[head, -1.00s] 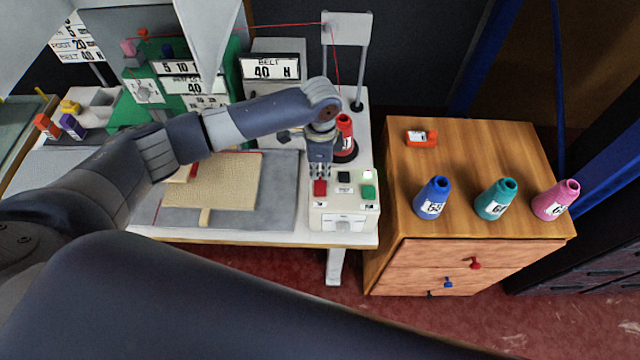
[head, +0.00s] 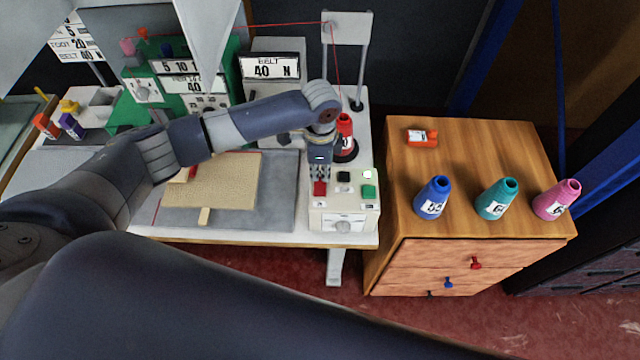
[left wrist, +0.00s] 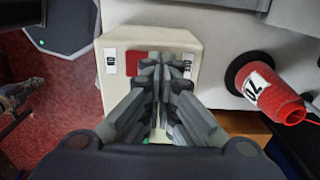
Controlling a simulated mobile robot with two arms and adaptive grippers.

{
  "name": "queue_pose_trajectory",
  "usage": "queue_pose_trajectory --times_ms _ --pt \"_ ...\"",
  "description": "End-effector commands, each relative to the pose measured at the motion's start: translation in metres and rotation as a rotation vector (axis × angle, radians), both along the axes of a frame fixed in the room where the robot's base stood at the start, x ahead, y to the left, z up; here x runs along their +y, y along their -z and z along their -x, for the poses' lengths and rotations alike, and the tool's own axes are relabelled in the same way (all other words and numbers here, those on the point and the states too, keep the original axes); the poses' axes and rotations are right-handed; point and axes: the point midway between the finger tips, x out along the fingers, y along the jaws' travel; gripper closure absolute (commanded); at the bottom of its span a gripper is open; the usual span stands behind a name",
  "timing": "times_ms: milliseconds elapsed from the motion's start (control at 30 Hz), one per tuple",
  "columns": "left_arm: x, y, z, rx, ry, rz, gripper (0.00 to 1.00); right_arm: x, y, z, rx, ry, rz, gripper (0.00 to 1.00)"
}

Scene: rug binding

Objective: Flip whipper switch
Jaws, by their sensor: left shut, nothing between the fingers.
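A pale control box (head: 330,217) stands at the front right corner of the white table. Its top has a red button (head: 320,188), a black button (head: 344,176) and a green button (head: 368,191), with a small white light (head: 367,174). A dial (head: 343,227) is on its front. I cannot tell which control is the whipper switch. My left gripper (head: 320,180) is shut and empty, pointing down at the box by the red button. In the left wrist view its fingertips (left wrist: 161,62) are beside the red button (left wrist: 136,63); contact is unclear. My right gripper is not in view.
A red cone (head: 344,128) stands behind the box and also shows in the left wrist view (left wrist: 272,98). A beige rug piece (head: 225,180) lies left on a grey mat. A wooden cabinet (head: 470,150) with several cones is on the right.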

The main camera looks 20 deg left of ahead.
Motion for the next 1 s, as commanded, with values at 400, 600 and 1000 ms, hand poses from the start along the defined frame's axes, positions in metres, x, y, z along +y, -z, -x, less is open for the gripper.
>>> queue_pose_trajectory --times_ms 400,600,1000 --pt "0.000 0.007 0.000 0.000 0.000 0.000 1.00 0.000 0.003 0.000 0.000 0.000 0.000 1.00" --pt "0.000 0.010 0.000 0.000 0.000 0.000 1.00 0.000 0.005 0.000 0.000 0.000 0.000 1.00" --pt "0.000 0.009 0.000 0.000 0.001 0.001 1.00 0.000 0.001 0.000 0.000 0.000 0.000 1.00"
